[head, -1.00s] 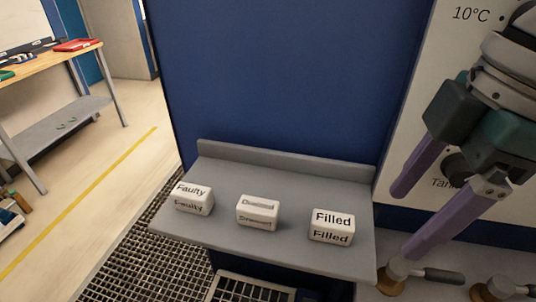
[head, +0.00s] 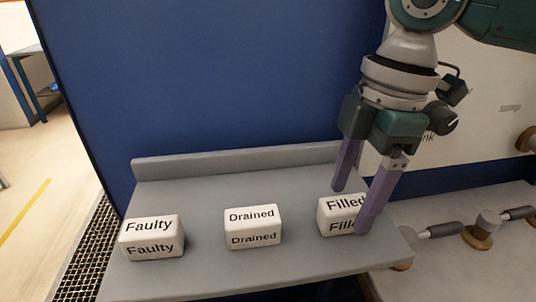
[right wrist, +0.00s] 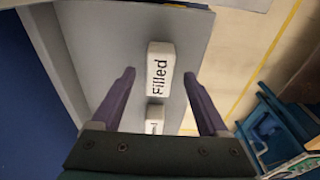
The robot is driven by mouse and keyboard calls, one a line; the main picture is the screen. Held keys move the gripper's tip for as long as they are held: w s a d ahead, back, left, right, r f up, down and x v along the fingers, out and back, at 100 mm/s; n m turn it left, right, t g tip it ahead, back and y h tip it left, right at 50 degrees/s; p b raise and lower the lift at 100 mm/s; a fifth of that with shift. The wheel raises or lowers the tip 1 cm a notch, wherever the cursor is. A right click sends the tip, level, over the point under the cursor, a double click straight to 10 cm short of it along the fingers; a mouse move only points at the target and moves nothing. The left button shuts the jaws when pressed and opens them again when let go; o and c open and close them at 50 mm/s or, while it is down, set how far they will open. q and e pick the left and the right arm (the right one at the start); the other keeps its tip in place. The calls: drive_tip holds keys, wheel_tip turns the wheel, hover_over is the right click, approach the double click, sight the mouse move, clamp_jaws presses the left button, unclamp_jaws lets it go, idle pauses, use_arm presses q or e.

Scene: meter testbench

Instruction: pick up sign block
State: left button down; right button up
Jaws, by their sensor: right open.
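Three white sign blocks stand in a row on a grey shelf (head: 190,190). The "Faulty" block (head: 152,238) is at the left, the "Drained" block (head: 253,228) in the middle and the "Filled" block (head: 334,216) at the right. My right gripper (head: 350,212) is open and empty, pointing down at the "Filled" block, with one finger hiding its right part. In the right wrist view the "Filled" block (right wrist: 160,70) shows between and beyond the two open fingers (right wrist: 160,72); I cannot tell the gap to it. A second block (right wrist: 154,118) is partly hidden. My left gripper is not seen.
A blue panel (head: 220,80) rises behind the shelf, which has a raised back edge. Valves with dark handles (head: 440,230) stand at the right. A floor grating (head: 85,250) lies left of the shelf.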

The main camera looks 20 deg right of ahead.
wheel_tip(320, 180, down, 2)
drive_tip(key=shift+w+a+f, duration=0.1)
drive_tip(key=shift+a+f, duration=0.05)
drive_tip(key=shift+f, duration=0.1)
clamp_jaws()
idle(0.5)
